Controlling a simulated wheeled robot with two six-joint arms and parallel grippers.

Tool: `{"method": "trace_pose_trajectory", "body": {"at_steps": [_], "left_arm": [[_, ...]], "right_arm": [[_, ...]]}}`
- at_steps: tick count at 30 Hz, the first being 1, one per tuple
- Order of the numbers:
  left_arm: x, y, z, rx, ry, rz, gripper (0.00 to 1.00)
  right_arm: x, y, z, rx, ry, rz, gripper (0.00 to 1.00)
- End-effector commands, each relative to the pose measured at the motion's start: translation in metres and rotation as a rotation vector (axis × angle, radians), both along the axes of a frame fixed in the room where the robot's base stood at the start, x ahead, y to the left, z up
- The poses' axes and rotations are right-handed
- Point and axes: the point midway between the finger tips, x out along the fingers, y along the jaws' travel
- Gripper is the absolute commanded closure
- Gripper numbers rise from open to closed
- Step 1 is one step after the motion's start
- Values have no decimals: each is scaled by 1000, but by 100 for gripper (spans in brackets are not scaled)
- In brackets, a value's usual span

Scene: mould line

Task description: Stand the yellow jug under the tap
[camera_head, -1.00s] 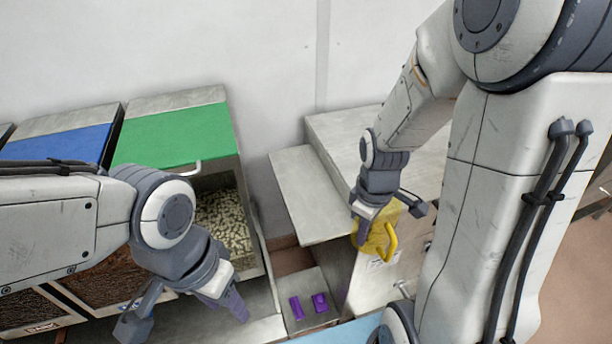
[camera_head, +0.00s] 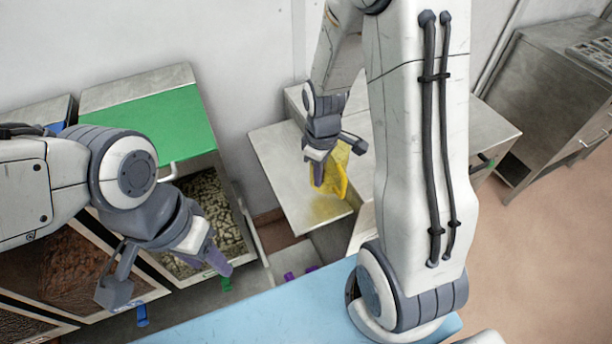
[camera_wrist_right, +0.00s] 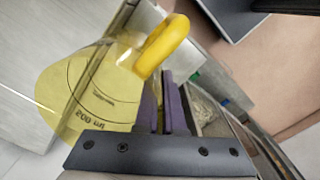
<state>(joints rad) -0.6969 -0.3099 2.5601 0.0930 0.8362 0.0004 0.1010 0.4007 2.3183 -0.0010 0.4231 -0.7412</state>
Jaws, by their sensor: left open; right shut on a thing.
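The yellow see-through jug (camera_head: 336,172) is held by my right gripper (camera_head: 318,176), in front of or above a low metal ledge in the head view. In the right wrist view the jug (camera_wrist_right: 85,95) fills the left side, with its handle at the top and a volume marking on it. The purple fingers of my right gripper (camera_wrist_right: 165,108) are shut beside the jug, under its handle. My left gripper (camera_head: 168,276) is open and empty, in front of the bins. I cannot make out the tap; my right arm hides part of the bench front.
A green-lidded bin (camera_head: 150,125) with pale granules stands left of the metal ledge (camera_head: 275,160). Another bin holds brown material (camera_head: 70,265). A blue surface (camera_head: 260,315) lies in front. A metal cabinet (camera_head: 550,90) stands at the right, with open floor (camera_head: 540,240) before it.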

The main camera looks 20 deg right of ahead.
Motion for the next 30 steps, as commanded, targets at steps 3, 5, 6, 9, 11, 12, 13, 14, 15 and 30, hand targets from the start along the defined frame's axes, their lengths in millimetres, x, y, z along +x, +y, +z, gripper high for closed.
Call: {"method": "trace_pose_trajectory", "body": {"at_steps": [3, 5, 6, 9, 11, 12, 13, 14, 15, 30], "left_arm": [[0, 0, 8, 0, 0, 0, 50], [0, 0, 10, 0, 0, 1, 50], [0, 0, 10, 0, 0, 1, 50], [0, 0, 11, 0, 0, 1, 50], [0, 0, 13, 0, 0, 1, 50], [0, 0, 14, 0, 0, 1, 50], [0, 0, 15, 0, 0, 1, 50], [0, 0, 17, 0, 0, 1, 50], [0, 0, 19, 0, 0, 1, 50], [0, 0, 19, 0, 0, 1, 50]], "right_arm": [[22, 7, -13, 0, 3, 3, 100], [31, 9, -17, 0, 1, 3, 100], [35, 11, -20, 0, 1, 3, 100], [41, 13, -25, 0, 0, 4, 100], [42, 13, -28, 0, 1, 3, 100], [42, 14, -33, 0, 4, 3, 100], [41, 14, -37, 1, 4, 3, 100], [41, 14, -42, 0, 6, 3, 100], [40, 14, -48, 1, 6, 3, 100], [42, 13, -68, 0, 0, 3, 100]]}}
